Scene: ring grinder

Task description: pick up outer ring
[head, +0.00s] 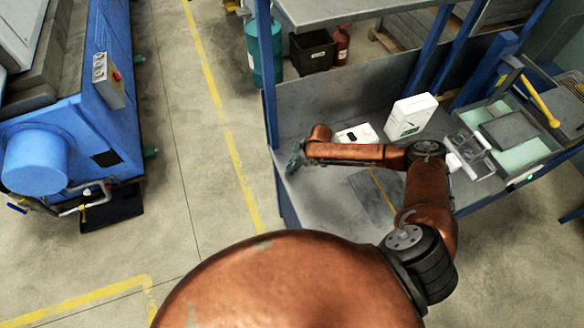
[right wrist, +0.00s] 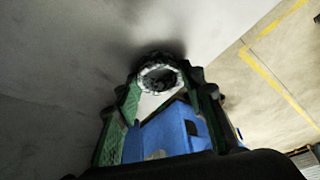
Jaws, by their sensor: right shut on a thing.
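The outer ring (right wrist: 158,66) shows in the right wrist view as a small pale, round ring with a dark middle. It sits between the fingertips of my right gripper (right wrist: 162,84), which is shut on it. In the head view my right gripper (head: 294,162) is at the left end of the grey workbench (head: 318,208), near its left edge. The ring is too small to make out in that view. My left gripper does not show.
A white box (head: 410,116) and a small white device (head: 356,135) stand on the bench behind my right forearm. A blue post (head: 267,75) rises close behind the gripper. A tray with a yellow-handled tool (head: 540,100) lies at right. Open floor and a blue machine (head: 35,155) are left.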

